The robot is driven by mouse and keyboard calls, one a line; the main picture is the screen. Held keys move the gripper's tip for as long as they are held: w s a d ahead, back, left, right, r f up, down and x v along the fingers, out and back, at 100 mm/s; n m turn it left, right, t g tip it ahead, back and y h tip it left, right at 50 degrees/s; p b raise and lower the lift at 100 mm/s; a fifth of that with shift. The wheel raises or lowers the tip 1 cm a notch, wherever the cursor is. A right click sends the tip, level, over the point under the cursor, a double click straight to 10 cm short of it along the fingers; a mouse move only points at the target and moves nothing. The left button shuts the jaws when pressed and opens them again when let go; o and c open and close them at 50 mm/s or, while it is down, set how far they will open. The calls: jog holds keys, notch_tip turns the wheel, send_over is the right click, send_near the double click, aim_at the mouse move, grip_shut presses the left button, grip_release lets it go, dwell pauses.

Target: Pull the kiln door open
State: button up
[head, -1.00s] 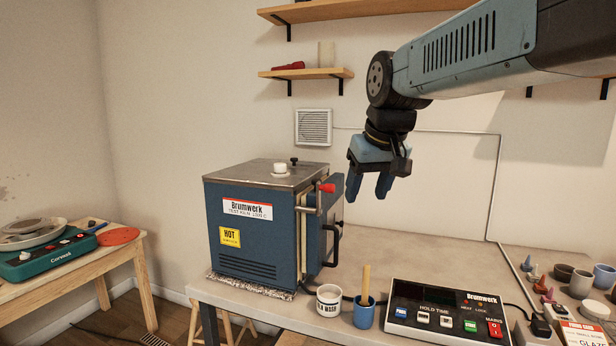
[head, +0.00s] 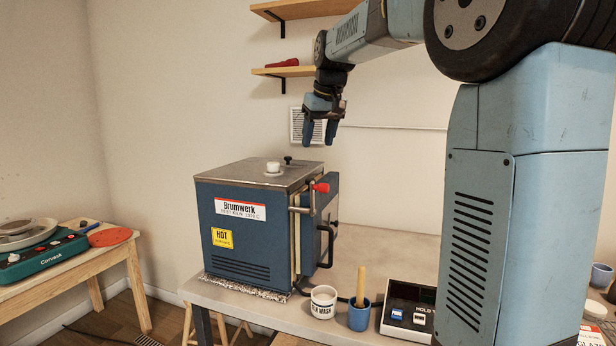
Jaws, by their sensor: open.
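The blue kiln (head: 240,228) stands on the left part of the bench, with a steel top, a "Brumwerk" label and a yellow "HOT" sticker. Its door (head: 333,205) is on the right side and stands slightly ajar, with a pale gap along its edge. A dark bar handle (head: 326,246) is on the door, and a latch lever with a red knob (head: 320,188) is above it. My gripper (head: 320,140) points down with its two blue fingers apart. It is empty and appears higher than the kiln top, apart from the door and handle.
A white cup (head: 323,302) and a blue cup with a wooden stick (head: 359,315) stand before the door side. A control box (head: 408,309) is partly hidden behind my arm. Wall shelves (head: 290,71) are above. A side table (head: 70,265) holds a green wheel device.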

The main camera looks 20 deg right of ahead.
aim_at(311, 180)
jog(key=x, duration=1.2)
jog(key=shift+f, duration=0.1)
grip_shut()
